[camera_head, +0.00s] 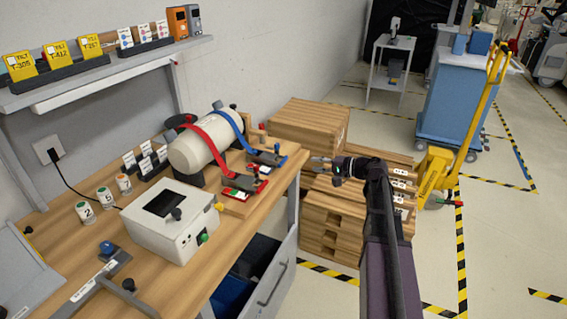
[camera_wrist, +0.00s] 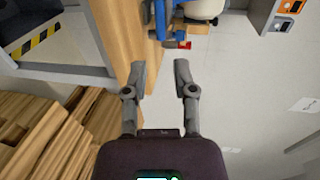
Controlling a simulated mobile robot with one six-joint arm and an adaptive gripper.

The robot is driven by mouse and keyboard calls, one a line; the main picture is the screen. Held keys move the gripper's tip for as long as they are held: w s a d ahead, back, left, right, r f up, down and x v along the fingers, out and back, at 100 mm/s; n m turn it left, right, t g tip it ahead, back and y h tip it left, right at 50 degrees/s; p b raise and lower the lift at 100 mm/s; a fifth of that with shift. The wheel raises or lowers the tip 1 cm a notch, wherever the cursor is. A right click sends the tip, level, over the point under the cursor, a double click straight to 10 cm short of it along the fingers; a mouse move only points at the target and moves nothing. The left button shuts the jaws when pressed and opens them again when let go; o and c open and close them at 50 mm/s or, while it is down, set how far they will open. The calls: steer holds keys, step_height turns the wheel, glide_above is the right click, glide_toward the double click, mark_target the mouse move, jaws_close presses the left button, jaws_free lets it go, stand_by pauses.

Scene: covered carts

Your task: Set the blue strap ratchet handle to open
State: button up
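A pale cylinder (camera_head: 192,152) lies on the wooden workbench (camera_head: 165,285), held by a red strap (camera_head: 212,141) and a blue strap (camera_head: 236,127). The blue strap ratchet (camera_head: 268,157) is at the strap's lower end, near the bench's right edge. Its dark handle looks low and close to its base, but its exact angle is too small to tell. My gripper (camera_head: 318,162) is right of this ratchet, apart from it. In the wrist view my gripper (camera_wrist: 160,72) is open and empty, with blue ratchet parts (camera_wrist: 160,16) and a red tip (camera_wrist: 182,44) beyond the fingertips.
The red strap's ratchet (camera_head: 243,183) sits nearer the camera, left of the blue one. A white box with knobs (camera_head: 180,230) stands in front of the cylinder. Stacked wooden crates (camera_head: 330,225) stand right of the bench, beneath my arm. A yellow pallet jack (camera_head: 435,170) is farther right.

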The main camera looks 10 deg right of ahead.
mark_target(283, 160)
steer(key=b+x, duration=0.2)
steer(key=x, duration=1.1)
jaws_close()
